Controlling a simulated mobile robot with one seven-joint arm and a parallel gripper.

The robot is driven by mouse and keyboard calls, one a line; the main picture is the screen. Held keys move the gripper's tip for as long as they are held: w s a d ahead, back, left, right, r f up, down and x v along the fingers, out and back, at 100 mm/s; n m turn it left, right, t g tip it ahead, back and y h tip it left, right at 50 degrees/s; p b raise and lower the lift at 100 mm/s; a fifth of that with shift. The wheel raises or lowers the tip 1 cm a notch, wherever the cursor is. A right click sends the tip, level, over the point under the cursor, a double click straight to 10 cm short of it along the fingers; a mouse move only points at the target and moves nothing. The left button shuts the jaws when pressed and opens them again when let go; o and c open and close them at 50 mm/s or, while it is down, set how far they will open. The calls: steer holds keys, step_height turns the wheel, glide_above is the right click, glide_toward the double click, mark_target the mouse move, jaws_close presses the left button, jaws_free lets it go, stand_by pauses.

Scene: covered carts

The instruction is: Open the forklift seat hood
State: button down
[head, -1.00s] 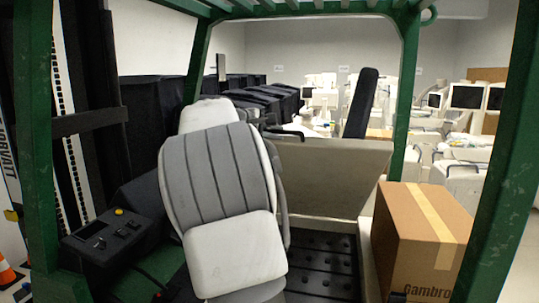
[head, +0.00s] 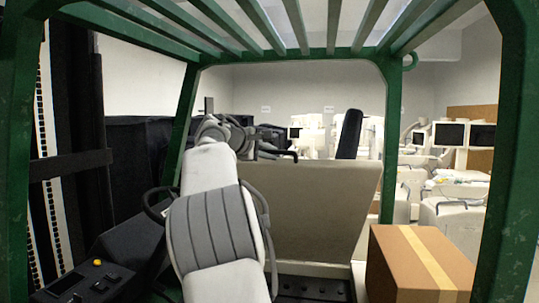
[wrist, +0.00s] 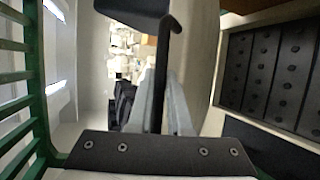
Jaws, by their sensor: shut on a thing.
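The seat hood (head: 315,205) is a beige panel inside the green forklift frame, standing tilted up, with its broad face towards me. The black seat back (head: 349,134) shows behind its top edge. My gripper (head: 277,154) is at the hood's top left edge, small and partly hidden by my arm. In the wrist view, my gripper's grey fingers (wrist: 161,85) are closed around a dark bar at the hood's edge. The hood's pale surface (wrist: 203,60) runs along the right of the fingers. The exact contact is hard to make out.
Green posts and roof bars (head: 300,25) frame the cab. A cardboard box (head: 405,270) stands at the lower right. A dark control console (head: 100,275) is at the lower left. The studded floor (head: 310,288) lies below the hood. White machines (head: 450,215) fill the background.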

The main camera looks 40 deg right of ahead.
steer(key=shift+f, duration=0.1)
steer(key=c, duration=0.8)
jaws_free()
steer(key=shift+c, duration=0.2)
steer(key=shift+w, duration=0.1)
steer(key=b+v, duration=0.4)
steer(key=v, duration=1.3)
steer(key=shift+a, duration=0.2)
